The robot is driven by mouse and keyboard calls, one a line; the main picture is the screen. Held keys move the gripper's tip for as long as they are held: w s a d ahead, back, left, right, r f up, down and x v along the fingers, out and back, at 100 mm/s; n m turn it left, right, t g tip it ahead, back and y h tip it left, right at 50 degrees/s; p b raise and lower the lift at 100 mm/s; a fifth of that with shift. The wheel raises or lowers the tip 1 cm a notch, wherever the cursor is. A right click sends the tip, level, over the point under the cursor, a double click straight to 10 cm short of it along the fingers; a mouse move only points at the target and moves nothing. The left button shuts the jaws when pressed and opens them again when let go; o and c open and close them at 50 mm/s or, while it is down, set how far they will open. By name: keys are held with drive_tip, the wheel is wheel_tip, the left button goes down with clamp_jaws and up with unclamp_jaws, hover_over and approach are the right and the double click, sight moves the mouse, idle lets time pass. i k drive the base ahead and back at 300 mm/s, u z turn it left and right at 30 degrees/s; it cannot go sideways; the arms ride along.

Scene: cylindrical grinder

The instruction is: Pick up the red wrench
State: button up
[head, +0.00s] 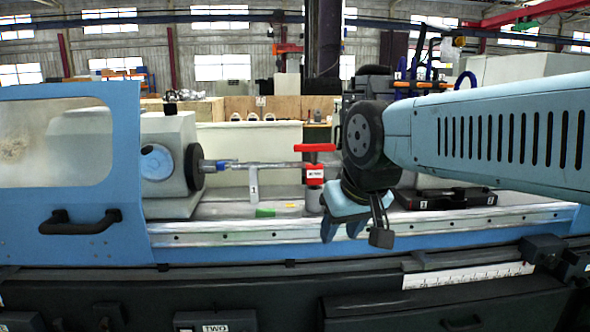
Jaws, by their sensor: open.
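A red bar (315,148) lies level on top of an upright post above the machine bed, with a red block bearing a white label (314,175) below it. These are the clearest red parts near my arm, but I cannot tell for sure that either is the red wrench. My gripper (342,230) hangs from the arm just right of and below the red block, in front of the bed's front rail. It points down, is open, and holds nothing that I can see. My wrist hides what lies behind it.
The grinder's headstock (168,165) stands left of the post, with a metal workpiece (240,165) reaching right from it. A blue door (70,180) closes off the left. A black fixture (445,198) lies on the bed at right. A green piece (265,212) lies on the bed.

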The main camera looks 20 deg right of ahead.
sight(315, 171)
drive_tip(key=i, duration=0.85)
drive_tip(key=z, duration=0.05)
